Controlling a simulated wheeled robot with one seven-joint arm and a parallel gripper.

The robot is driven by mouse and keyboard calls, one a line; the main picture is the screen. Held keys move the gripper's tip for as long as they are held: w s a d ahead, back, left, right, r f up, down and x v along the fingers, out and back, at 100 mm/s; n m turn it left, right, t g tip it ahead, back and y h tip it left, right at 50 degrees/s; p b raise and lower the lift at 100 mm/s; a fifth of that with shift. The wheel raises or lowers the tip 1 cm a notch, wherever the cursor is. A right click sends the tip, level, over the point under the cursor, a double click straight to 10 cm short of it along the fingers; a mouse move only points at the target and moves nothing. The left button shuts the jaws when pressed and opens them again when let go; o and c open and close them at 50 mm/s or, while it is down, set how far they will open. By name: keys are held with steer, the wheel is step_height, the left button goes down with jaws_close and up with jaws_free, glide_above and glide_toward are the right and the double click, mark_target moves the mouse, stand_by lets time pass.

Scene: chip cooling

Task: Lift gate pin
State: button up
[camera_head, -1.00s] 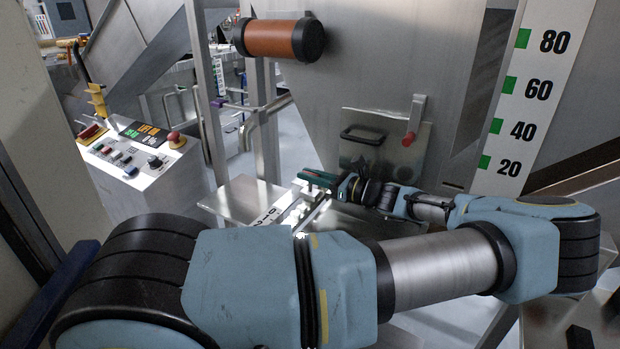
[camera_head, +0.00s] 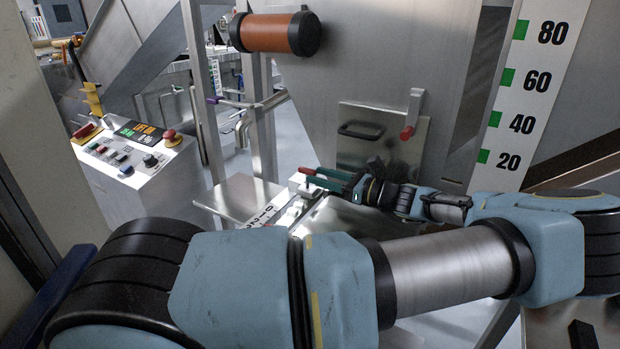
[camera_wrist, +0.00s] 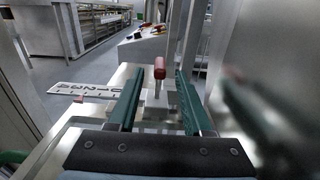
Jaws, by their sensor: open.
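A pin with a red grip (camera_wrist: 159,68) stands upright on a grey shaft in the wrist view. I take it to be the gate pin. Its red top (camera_head: 306,171) also shows in the head view, at the left end of my fingers. My gripper (camera_wrist: 157,82) is open, with one green finger on each side of the pin in the picture. No contact shows, and I cannot tell the exact depth between fingertips and pin. In the head view my gripper (camera_head: 312,180) is low over the metal ledge, and the pin's lower part is hard to make out.
A white numbered scale (camera_wrist: 82,91) lies left of the fingers. A steel wall (camera_wrist: 275,70) rises close on the right. A hatch plate (camera_head: 378,150) carries a black handle and a red-tipped lever (camera_head: 411,115). A control box (camera_head: 135,165) stands at the left.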

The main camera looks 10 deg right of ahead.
steer(key=b+v, duration=0.1)
steer(key=v, duration=0.5)
steer(key=shift+s+d+b, duration=0.15)
steer(key=shift+b, duration=0.2)
steer(key=shift+f, duration=0.1)
